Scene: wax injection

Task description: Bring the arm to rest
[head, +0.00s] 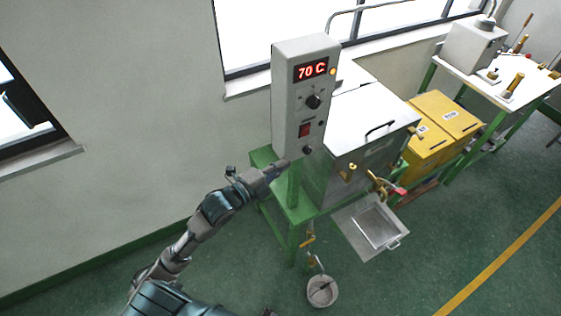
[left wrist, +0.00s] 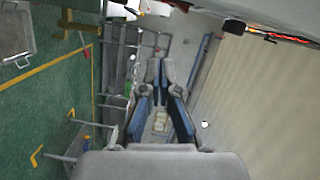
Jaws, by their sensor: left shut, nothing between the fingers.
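My left arm reaches in from the lower left in the head view. My right gripper is in neither view.
A metal tank (head: 375,130) with a brass valve stands right of the control box on a green frame. Yellow boxes (head: 440,120) and a white table (head: 505,75) stand farther right. Green floor is open in front.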

